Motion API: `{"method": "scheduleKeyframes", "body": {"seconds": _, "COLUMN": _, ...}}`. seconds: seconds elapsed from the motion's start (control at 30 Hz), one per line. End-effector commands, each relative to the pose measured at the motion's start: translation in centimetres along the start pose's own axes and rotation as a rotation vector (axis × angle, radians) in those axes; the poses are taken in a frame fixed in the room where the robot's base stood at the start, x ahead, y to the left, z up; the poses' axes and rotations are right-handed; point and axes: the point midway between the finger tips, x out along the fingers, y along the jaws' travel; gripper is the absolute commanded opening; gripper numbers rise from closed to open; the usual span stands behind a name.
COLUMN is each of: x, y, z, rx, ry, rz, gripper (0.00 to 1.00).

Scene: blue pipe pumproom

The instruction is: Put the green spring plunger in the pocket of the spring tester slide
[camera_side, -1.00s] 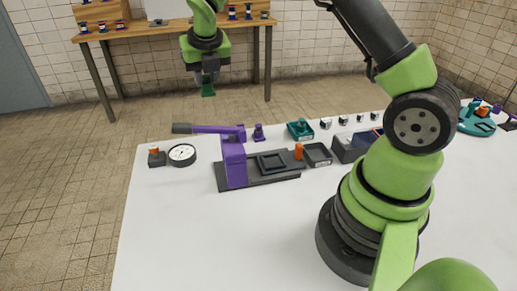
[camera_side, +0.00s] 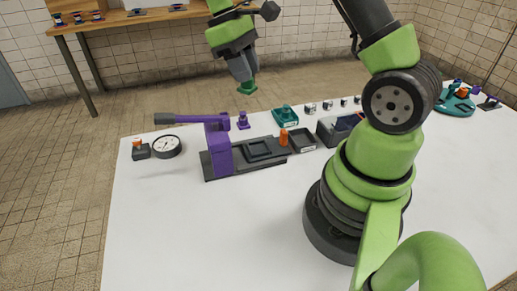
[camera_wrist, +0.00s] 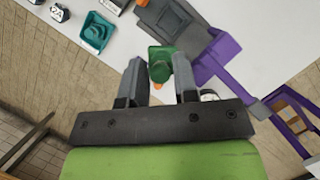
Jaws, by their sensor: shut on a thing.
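My gripper (camera_side: 245,80) is shut on the green spring plunger (camera_side: 247,88) and holds it tilted in the air behind the tester. In the wrist view the green plunger (camera_wrist: 160,66) shows between the two fingers. The spring tester has a purple post (camera_side: 217,150) with a lever pointing left. Its dark slide (camera_side: 258,150), with a square raised rim around the pocket, lies on the dark base right of the post. The slide also shows in the wrist view (camera_wrist: 174,25), above the plunger. The plunger is apart from the slide.
A round gauge (camera_side: 167,146) and a small dark block with an orange top (camera_side: 138,149) stand left. The table front is clear.

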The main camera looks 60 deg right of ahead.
Motion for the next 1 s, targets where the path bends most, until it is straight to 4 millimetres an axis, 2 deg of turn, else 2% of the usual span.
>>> {"method": "scheduleKeyframes", "body": {"seconds": 0.03, "x": 0.1, "y": -0.1, "z": 0.8, "rx": 0.120, "ry": 0.001, "rz": -0.051, "gripper": 0.00}}
{"method": "scheduleKeyframes", "body": {"seconds": 0.13, "x": 0.3, "y": -0.5, "z": 1.9, "rx": 0.329, "ry": 0.001, "rz": -0.137, "gripper": 0.00}}
{"method": "scheduleKeyframes", "body": {"seconds": 0.37, "x": 0.6, "y": -1.2, "z": 3.5, "rx": 0.646, "ry": 0.002, "rz": -0.268, "gripper": 0.00}}
{"method": "scheduleKeyframes", "body": {"seconds": 0.4, "x": 1.5, "y": -1.2, "z": 3.1, "rx": 0.633, "ry": -0.004, "rz": -0.263, "gripper": 0.00}}
{"method": "scheduleKeyframes", "body": {"seconds": 0.73, "x": 5.6, "y": -1.2, "z": 1.3, "rx": 0.626, "ry": -0.002, "rz": -0.259, "gripper": 0.00}}
{"method": "scheduleKeyframes", "body": {"seconds": 1.0, "x": 10.0, "y": -1.2, "z": -0.5, "rx": 0.625, "ry": -0.001, "rz": -0.258, "gripper": 0.00}}
